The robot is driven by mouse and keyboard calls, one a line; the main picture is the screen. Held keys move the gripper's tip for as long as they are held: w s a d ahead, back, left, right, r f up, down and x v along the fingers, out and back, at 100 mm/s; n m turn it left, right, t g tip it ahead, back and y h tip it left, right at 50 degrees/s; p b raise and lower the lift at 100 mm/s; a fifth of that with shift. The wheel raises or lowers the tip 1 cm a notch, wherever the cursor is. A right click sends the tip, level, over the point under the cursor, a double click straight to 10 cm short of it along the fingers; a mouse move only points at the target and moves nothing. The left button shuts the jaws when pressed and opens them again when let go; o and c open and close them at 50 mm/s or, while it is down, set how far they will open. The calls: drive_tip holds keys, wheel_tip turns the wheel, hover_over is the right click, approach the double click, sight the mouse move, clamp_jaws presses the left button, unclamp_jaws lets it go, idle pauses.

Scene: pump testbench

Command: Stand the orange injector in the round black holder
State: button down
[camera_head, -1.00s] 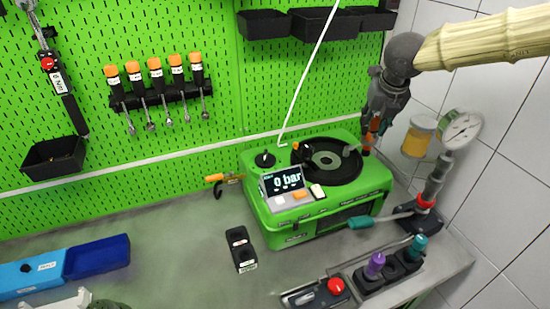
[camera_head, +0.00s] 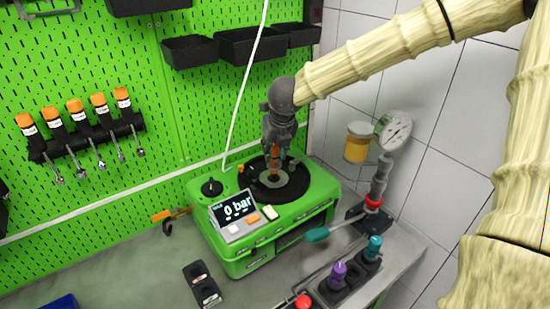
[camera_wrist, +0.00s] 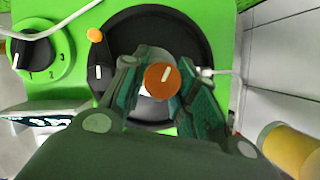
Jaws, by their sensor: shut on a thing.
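The orange injector (camera_head: 274,169) is held upright in my gripper (camera_head: 276,152), which is shut on it. In the wrist view, its round orange top (camera_wrist: 161,78) shows between the two fingers. The round black holder (camera_head: 300,184) is a wide dish with a grey ring, on top of the green test machine (camera_head: 240,264). In the wrist view, the injector is over the middle part of the dish (camera_wrist: 196,32). The fingers and injector hide the dish's centre, and I cannot tell whether the injector's lower end touches it.
A black knob (camera_head: 212,188) and a display (camera_head: 233,208) reading 0 bar are on the machine. A pressure gauge (camera_head: 397,128) and an amber-filled jar (camera_head: 359,142) stand to the right. A black two-hole block (camera_head: 202,284) sits in front. Orange-capped tools hang on the green wall.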

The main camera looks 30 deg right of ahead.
sight(276, 164)
wheel_tip(276, 164, down, 3)
drive_tip(key=shift+w+f+p, duration=0.1)
drive_tip(key=shift+w+p, duration=0.05)
drive_tip(key=shift+p, duration=0.15)
drive_tip(key=shift+f, duration=0.15)
drive_tip(key=shift+f, duration=0.3)
drive_tip(key=c, duration=1.1)
unclamp_jaws()
